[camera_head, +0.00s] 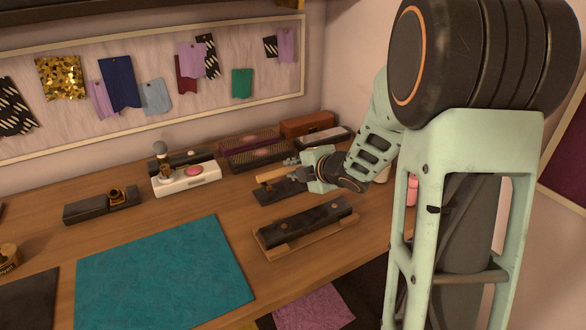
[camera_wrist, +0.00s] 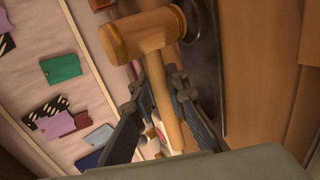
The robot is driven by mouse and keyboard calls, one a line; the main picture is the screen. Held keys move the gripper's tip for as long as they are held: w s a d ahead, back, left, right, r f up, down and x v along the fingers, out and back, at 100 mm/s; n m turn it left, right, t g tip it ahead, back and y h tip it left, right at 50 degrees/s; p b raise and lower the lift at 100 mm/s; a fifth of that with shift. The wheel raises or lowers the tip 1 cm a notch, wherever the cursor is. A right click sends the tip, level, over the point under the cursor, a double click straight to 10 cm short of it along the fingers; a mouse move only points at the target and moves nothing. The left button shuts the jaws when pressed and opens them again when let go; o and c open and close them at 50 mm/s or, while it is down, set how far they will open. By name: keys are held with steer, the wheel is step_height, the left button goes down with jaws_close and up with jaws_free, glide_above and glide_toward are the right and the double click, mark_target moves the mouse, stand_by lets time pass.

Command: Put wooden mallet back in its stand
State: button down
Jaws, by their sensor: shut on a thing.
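The wooden mallet (camera_wrist: 142,34) fills the top of the wrist view, with a light brown barrel-shaped head and a straight handle. My gripper (camera_wrist: 157,88) has its dark fingers on either side of the handle and is shut on it. In the head view, my gripper (camera_head: 298,172) is low over the right back part of the table, with part of the mallet (camera_head: 271,174) pointing left from it. A dark flat base (camera_head: 270,194) lies just below the mallet; it may be the stand. I cannot tell whether the mallet touches it.
A dark block in a wooden cradle (camera_head: 300,234) stands in front of my gripper. Behind are dark trays (camera_head: 262,155) and a brown box (camera_head: 307,124). A white holder with a brush (camera_head: 187,180) and a dark holder (camera_head: 101,207) stand left. A teal mat (camera_head: 165,275) lies front left.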

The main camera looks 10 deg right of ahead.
steer(key=shift+f+b, duration=0.75)
steer(key=shift+f, duration=0.05)
steer(key=c, duration=1.8)
jaws_free()
steer(key=v, duration=1.2)
